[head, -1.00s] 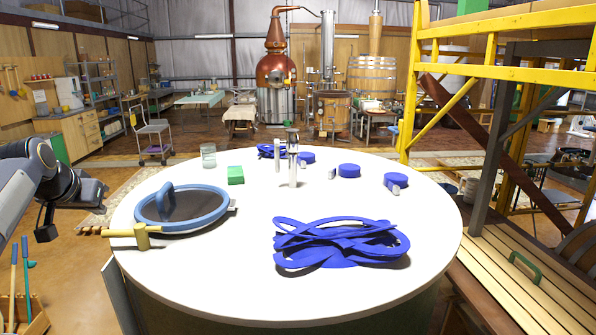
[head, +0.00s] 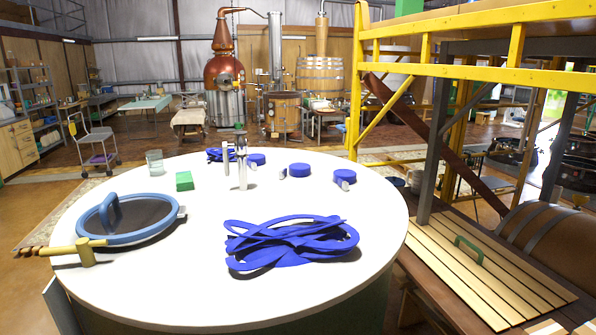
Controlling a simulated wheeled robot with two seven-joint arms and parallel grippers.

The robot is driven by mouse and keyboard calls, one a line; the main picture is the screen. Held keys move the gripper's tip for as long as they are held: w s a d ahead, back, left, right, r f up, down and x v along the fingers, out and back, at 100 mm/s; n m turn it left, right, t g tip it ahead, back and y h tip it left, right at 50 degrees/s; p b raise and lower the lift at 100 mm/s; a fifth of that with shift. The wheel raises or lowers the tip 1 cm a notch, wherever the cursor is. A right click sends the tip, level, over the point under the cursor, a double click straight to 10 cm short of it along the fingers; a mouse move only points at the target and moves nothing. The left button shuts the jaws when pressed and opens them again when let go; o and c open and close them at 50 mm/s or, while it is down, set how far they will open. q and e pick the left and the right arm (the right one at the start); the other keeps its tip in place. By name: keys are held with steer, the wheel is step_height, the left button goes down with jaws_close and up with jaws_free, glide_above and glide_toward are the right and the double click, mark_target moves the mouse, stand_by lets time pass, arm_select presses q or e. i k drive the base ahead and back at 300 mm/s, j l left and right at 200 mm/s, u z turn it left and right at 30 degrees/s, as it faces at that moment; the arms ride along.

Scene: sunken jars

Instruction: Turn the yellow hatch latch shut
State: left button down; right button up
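The yellow hatch latch (head: 84,251) is at the left edge of the round white tabletop. Its long yellow bar reaches from beyond the edge to the near rim of the hatch, with a short knob near the middle. The hatch (head: 129,218) has a blue ring, a dark lid and a raised blue handle. The lid lies down in its ring. Whether the latch bar touches the ring I cannot tell. Neither of my grippers is in view.
On the white top (head: 180,290) lie a tangled blue coil (head: 290,242), a green block (head: 184,181), a glass jar (head: 154,162), an upright metal fitting (head: 241,160) and several blue caps. A yellow scaffold frame (head: 470,70) and slatted bench (head: 480,265) stand at the right.

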mark_target(83, 247)
steer(key=u, duration=1.5)
steer(key=z, duration=0.1)
steer(key=i+j, duration=0.05)
